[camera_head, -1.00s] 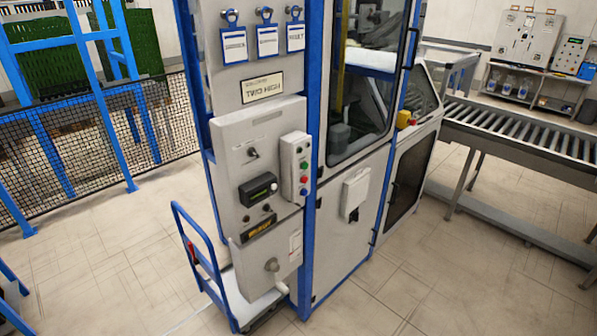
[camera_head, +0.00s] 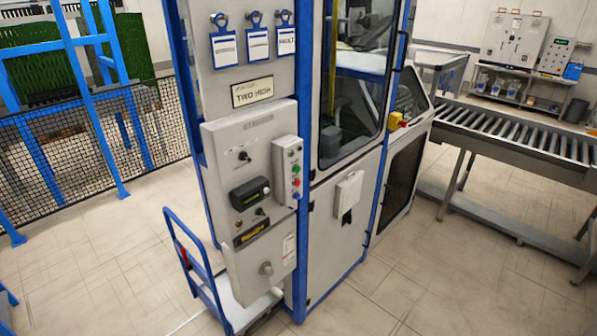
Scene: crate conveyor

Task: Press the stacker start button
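The stacker machine (camera_head: 335,235) stands in the middle, a grey cabinet with blue frame posts. On its front a narrow grey button box (camera_head: 288,148) carries several small buttons in a column. A grey control panel (camera_head: 225,150) with a dark display (camera_head: 249,194) is left of the box. Neither of my grippers shows in the head view.
A blue hand cart (camera_head: 196,265) stands at the machine's front left. A roller conveyor (camera_head: 520,135) runs off to the right. A mesh fence (camera_head: 90,150) with blue posts is at the left. The tiled floor (camera_head: 110,265) in front is clear.

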